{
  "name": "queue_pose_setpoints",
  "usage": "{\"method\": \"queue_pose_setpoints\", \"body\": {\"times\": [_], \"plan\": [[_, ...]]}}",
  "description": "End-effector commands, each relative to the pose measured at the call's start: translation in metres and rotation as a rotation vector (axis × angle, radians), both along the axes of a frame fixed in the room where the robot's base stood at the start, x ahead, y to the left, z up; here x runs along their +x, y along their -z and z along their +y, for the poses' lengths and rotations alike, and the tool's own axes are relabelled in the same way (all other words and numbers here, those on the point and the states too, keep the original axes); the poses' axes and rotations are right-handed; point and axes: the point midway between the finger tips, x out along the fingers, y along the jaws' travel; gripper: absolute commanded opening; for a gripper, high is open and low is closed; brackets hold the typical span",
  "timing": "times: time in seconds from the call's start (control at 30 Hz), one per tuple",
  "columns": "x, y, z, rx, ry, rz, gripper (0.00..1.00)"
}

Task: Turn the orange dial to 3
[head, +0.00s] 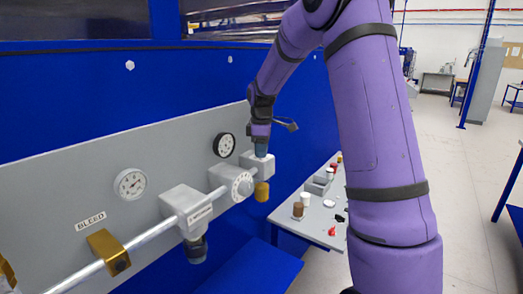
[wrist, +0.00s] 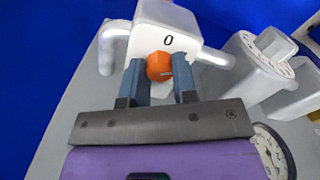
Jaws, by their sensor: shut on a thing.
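The orange dial (wrist: 159,64) sits on the front of a pale grey block (wrist: 182,18), with a black "0" printed on the block above it. A small light mark shows on the dial's right side. My gripper (wrist: 160,76) has one blue-grey finger on each side of the dial and is shut on it. In the head view my gripper (head: 261,148) reaches down to the grey block (head: 258,164) at the right end of the pipe, and the dial is hidden there. No "3" is readable in the wrist view.
A pipe (head: 80,280) runs along the grey panel with a brass block (head: 108,252), a grey regulator (head: 187,205) and a white numbered ring (head: 243,187). Gauges (head: 131,183) (head: 224,145) sit above. A table (head: 290,225) with cups and small items stands beyond; the floor right is open.

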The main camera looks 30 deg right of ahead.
Motion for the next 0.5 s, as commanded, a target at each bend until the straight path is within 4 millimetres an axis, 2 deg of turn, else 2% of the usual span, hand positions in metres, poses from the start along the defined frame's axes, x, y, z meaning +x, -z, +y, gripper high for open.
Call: {"method": "queue_pose_setpoints", "body": {"times": [0.27,0.5], "plan": [[0.0002,0.0000,-0.0001,0.000,0.093,0.000,0.03],[0.0002,0.0003,0.0002,-0.001,0.281,0.001,0.03]]}}
